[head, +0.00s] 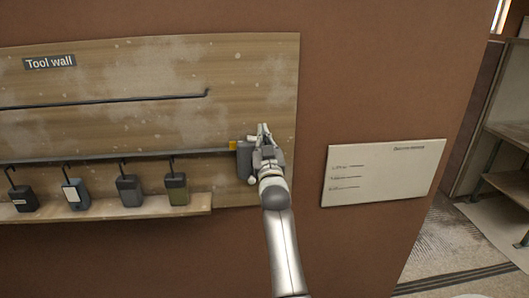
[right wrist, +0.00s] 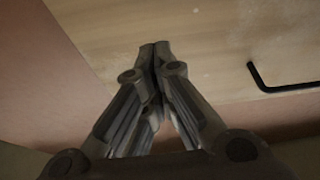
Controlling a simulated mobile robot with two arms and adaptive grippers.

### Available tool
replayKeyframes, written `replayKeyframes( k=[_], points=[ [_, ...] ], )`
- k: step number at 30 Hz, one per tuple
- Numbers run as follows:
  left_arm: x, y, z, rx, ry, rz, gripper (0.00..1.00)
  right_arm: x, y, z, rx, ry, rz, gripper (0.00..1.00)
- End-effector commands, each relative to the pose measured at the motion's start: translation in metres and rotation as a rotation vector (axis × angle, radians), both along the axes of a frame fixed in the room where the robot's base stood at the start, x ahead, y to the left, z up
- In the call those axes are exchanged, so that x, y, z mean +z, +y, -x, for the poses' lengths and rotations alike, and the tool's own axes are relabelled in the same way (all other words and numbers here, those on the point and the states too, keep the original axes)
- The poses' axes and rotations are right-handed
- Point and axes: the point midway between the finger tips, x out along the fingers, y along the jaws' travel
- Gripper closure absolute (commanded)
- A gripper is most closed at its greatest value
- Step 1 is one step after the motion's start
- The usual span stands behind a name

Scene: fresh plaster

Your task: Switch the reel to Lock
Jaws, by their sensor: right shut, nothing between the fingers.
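A grey box-shaped unit (head: 243,160), which looks like the reel, is mounted at the right end of a dark rail (head: 120,158) on the wooden tool wall board (head: 130,70). A small yellow part (head: 233,145) sits at its upper left. My right gripper (head: 265,130) is at the unit's right side and hides part of it. I cannot tell whether it touches the unit. Its fingers are shut and empty; in the right wrist view the fingertips (right wrist: 155,48) meet in front of the board (right wrist: 200,30). No Lock marking can be read. My left gripper is not in view.
Several small hanging devices (head: 128,190) hang from the rail above a wooden ledge (head: 110,211). A dark bar (head: 110,102) runs above them. A white notice (head: 383,171) is on the brown wall at right. Shelves (head: 508,140) and open floor lie beyond the wall's edge.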

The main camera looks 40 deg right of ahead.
Motion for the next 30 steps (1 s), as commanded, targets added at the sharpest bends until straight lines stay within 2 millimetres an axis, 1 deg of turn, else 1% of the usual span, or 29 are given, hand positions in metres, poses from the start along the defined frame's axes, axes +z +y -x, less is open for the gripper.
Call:
replayKeyframes(
  k=[1,6,12,17,30],
  points=[
    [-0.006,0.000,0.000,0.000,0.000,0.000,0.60,-0.006,0.005,0.007,0.000,0.000,0.000,1.00],
    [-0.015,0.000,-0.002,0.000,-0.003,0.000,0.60,-0.013,0.018,0.025,0.000,0.000,0.001,1.00],
    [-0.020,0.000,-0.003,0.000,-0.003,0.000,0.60,-0.017,0.028,0.039,0.000,0.000,0.001,1.00],
    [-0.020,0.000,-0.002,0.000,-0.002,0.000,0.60,-0.018,0.030,0.043,0.000,0.000,0.001,1.00],
    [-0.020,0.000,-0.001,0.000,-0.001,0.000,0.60,-0.017,0.030,0.043,0.000,0.000,0.001,1.00]
  ],
)
